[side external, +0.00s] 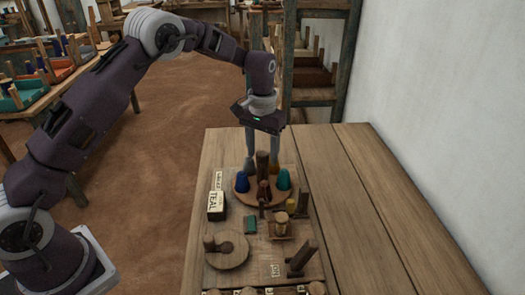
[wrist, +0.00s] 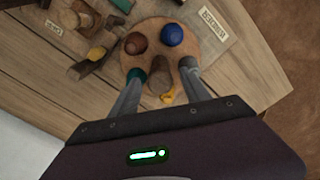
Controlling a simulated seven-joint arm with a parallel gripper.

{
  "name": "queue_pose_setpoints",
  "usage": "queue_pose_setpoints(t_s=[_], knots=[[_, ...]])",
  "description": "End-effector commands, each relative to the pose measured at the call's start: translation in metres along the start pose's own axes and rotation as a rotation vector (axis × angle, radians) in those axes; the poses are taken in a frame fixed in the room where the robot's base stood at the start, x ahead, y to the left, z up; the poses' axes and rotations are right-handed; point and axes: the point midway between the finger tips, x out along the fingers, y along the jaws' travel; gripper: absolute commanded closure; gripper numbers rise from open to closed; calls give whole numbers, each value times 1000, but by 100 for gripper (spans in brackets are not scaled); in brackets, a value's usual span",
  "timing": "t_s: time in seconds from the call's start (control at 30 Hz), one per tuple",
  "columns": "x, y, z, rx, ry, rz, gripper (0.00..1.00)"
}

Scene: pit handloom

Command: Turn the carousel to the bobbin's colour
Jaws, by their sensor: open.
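The carousel (side external: 262,201) is a round wooden disc on a board, also seen in the wrist view (wrist: 154,28). It carries a blue cone (side external: 241,182), a teal cone (side external: 284,179), a reddish-brown cone (wrist: 136,43) and a yellow piece (wrist: 168,96) partly hidden by my gripper. A wooden post (wrist: 160,81) stands on the disc. My gripper (wrist: 162,72) is open, pointing down, its fingers on either side of the post; contact cannot be told. The left finger partly covers the teal cone. A small yellow bobbin-like piece (side external: 291,206) stands in front of the disc.
A dark block labelled TEAL (side external: 216,204) and a small pale label (side external: 218,180) lie to the left. A teal block (side external: 250,225), a round disc with a crank (side external: 227,250) and a tilted wooden lever (side external: 301,259) stand nearer. The table's right side (side external: 385,220) is clear.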

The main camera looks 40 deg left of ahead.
Motion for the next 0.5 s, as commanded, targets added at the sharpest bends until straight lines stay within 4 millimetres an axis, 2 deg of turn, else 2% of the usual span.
queue_pose_setpoints(t_s=[0.17, 0.43, 0.5], knots=[[0, 0, 0, 0, 0, 0, 45], [0, 0, 0, 1, 0, 0, 96], [0, 0, 0, 1, 0, 0, 100]])
